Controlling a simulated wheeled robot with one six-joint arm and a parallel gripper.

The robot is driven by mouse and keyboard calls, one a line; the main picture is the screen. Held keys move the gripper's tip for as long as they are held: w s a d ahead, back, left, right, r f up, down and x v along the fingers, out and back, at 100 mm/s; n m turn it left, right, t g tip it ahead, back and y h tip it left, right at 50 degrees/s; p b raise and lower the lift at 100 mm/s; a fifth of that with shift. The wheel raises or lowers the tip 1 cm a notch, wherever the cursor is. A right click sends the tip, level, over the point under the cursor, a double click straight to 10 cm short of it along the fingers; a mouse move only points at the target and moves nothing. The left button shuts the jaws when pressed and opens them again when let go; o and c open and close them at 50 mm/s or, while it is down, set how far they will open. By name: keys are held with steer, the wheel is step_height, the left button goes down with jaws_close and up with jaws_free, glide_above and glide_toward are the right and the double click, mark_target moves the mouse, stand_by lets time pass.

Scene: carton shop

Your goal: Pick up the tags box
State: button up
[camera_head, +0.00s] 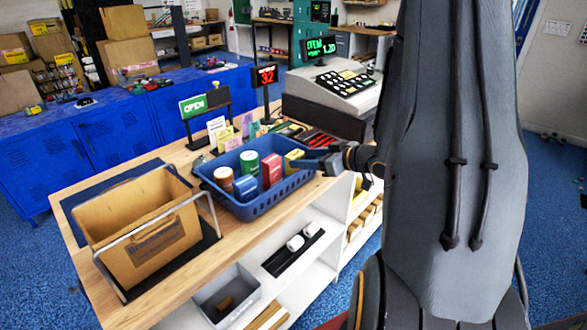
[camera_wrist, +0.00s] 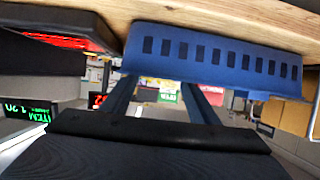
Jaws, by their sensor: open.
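A blue slotted basket (camera_head: 255,207) stands on the wooden counter and holds several small boxes and cans. Inside are a red box (camera_head: 271,171), a yellow box (camera_head: 293,161) and a blue box (camera_head: 246,187). The lettering is too small to tell which is the tags box. My gripper (camera_head: 318,162) is open at the basket's right end, close to the yellow box. In the wrist view, turned upside down, my gripper (camera_wrist: 158,88) has its two fingers apart with nothing between them. The basket's slotted wall (camera_wrist: 215,58) shows just beyond; its contents are hidden there.
A brown paper bag (camera_head: 140,231) in a wire stand is left of the basket. Card stands and a green OPEN sign (camera_head: 193,106) are behind it. A black tray with red items (camera_head: 318,139) and a cash register (camera_head: 335,92) stand at the back right. Shelves are below the counter.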

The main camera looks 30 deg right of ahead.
mark_target(299, 156)
steer(key=shift+b+x, duration=1.95)
steer(key=shift+x, duration=0.65)
steer(key=shift+w+d+r, duration=0.1)
steer(key=shift+w+r, duration=0.05)
steer(key=shift+r, duration=0.05)
steer(key=c, duration=0.8)
steer(key=shift+r, duration=0.15)
steer(key=shift+c, duration=0.2)
